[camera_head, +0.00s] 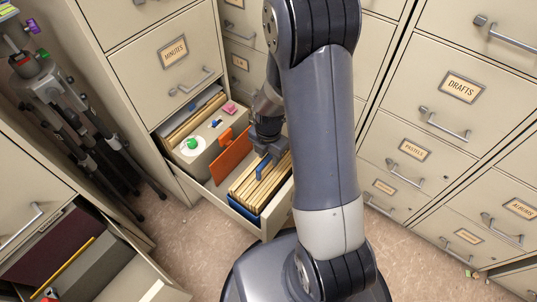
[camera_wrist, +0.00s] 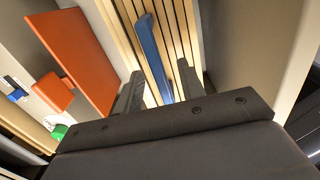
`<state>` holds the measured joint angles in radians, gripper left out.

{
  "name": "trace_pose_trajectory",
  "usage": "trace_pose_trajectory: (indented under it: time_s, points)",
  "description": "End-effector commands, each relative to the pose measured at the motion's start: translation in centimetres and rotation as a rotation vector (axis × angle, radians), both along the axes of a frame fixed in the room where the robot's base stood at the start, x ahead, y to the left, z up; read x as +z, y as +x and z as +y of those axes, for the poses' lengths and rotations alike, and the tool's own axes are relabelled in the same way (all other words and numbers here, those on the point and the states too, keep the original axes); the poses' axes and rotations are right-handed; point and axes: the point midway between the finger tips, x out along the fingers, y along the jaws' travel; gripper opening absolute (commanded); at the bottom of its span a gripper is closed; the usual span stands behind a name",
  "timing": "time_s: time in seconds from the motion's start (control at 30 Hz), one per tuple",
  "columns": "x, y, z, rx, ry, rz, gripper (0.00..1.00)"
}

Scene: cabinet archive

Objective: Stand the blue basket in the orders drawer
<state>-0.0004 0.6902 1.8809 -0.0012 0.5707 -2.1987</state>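I cannot make out a whole blue basket. A narrow blue piece (camera_head: 261,170) rises above cream folders (camera_head: 258,188) in the open drawer (camera_head: 278,212) below the MINUTES drawer; I cannot tell what it belongs to. In the wrist view it is a long blue bar (camera_wrist: 150,45) over the folders. My gripper (camera_head: 267,157) is above these folders. In the wrist view its two fingers (camera_wrist: 160,72) are apart, one on each side of the bar, with gaps visible. A darker blue edge (camera_head: 243,212) shows at the drawer's front. I see no ORDERS label; the open drawer's label is hidden.
An orange divider (camera_head: 232,155) stands behind the folders. Small items, including a green one (camera_head: 192,144), lie farther back. Another open drawer (camera_head: 140,282) with folders is at lower left. Black tripod legs (camera_head: 85,135) stand left. Closed cabinets (camera_head: 440,110) are at right.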

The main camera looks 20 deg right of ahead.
Motion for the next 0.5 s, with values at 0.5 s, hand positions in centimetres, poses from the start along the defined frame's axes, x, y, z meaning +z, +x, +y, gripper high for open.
trace_pose_trajectory:
  time_s: [0.5]
  points:
    - [3.8,0.1,0.0,0.0,0.0,-0.002,0.38]
